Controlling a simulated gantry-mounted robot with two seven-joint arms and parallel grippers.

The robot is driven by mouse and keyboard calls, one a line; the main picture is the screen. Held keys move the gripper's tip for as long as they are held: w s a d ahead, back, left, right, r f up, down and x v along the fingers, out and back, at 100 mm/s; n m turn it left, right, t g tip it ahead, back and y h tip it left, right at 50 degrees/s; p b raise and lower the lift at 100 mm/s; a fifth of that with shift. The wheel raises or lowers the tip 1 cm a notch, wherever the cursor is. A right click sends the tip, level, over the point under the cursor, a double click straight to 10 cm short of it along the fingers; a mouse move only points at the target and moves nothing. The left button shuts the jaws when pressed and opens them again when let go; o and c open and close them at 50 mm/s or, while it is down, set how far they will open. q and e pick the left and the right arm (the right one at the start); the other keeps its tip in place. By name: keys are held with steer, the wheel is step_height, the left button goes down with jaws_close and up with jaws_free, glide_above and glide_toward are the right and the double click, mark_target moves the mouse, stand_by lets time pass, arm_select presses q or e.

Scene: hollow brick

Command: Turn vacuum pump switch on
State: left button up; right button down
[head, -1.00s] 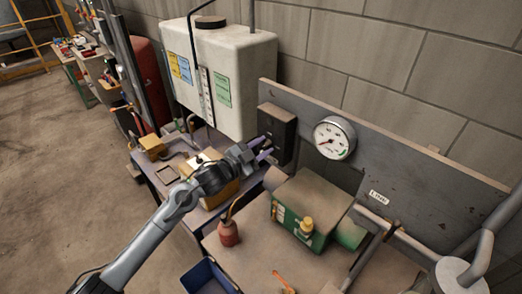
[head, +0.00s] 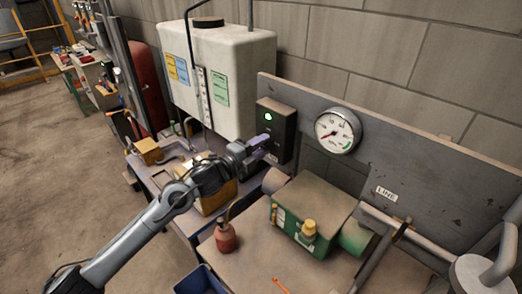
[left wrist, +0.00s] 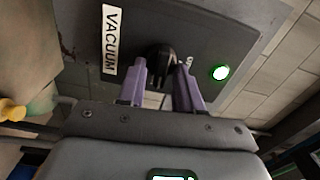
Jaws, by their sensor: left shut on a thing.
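The vacuum pump switch box (head: 283,122) is a dark box mounted on the grey panel, left of the gauge. Its face carries a lit green-white lamp, which also glows in the left wrist view (left wrist: 220,73). A black knob (left wrist: 161,58) sits on the face between the VACUUM label (left wrist: 111,40) and the lamp. My left gripper (head: 264,143) reaches the box from the left, and its purple fingers (left wrist: 160,72) are closed on the knob. The fingers and arm hide the knob in the head view. My right gripper is not in view.
A round gauge (head: 337,130) is on the panel (head: 400,178) right of the box. The green pump (head: 313,215) and a red oil can (head: 225,237) stand on the bench below. A white tank (head: 219,75) stands behind my left arm.

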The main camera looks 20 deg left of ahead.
arm_select(q)
steer(key=shift+m, duration=0.5)
steer(key=o, duration=1)
steer(key=shift+s+f, duration=0.1)
steer(key=shift+s, duration=0.05)
steer(key=shift+b+v, duration=0.95)
steer(key=shift+v, duration=4.35)
